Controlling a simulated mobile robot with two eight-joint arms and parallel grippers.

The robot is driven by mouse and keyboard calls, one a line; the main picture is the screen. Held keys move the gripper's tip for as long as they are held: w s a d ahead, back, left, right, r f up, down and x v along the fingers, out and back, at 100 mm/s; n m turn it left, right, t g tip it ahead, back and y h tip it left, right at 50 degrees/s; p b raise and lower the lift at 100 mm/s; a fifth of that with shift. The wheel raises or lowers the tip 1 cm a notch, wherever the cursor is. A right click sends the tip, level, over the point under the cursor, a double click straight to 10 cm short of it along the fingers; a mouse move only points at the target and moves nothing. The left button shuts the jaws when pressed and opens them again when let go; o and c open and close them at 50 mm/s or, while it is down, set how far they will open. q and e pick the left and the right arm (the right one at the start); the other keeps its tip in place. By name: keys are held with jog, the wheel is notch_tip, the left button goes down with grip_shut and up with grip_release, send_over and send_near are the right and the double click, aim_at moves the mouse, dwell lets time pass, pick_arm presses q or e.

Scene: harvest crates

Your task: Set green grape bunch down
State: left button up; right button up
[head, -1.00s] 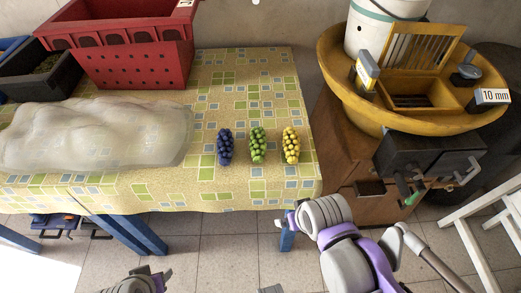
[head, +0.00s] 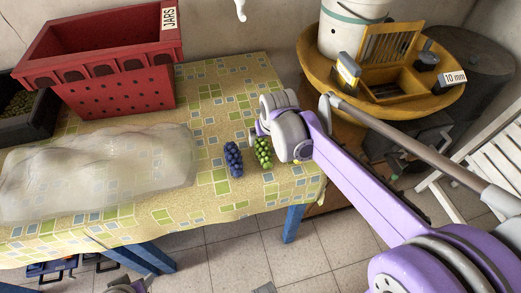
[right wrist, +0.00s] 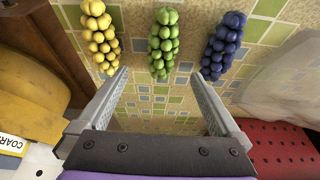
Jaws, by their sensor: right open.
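The green grape bunch (head: 263,152) lies on the patterned tablecloth, just right of the dark blue grape bunch (head: 233,159). In the right wrist view the green bunch (right wrist: 163,44) lies between a yellow bunch (right wrist: 100,36) and the blue bunch (right wrist: 221,45). My right gripper (right wrist: 160,75) is open and empty, its fingers to either side of the green bunch's line and short of it. In the head view my right gripper (head: 254,132) is over the table beside the green bunch; my arm hides the yellow bunch.
A red crate labelled JARS (head: 122,92) and a dark crate (head: 30,128) stand at the back left. A translucent cover (head: 95,170) lies on the table's left. A yellow round stand (head: 440,100) is at the right. The cloth (head: 215,100) behind the bunches is clear.

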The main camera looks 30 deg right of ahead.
aim_at(264, 146)
jog(key=x, duration=0.8)
jog(key=shift+a+f+b, duration=0.15)
jog(key=shift+b, duration=0.25)
grip_shut()
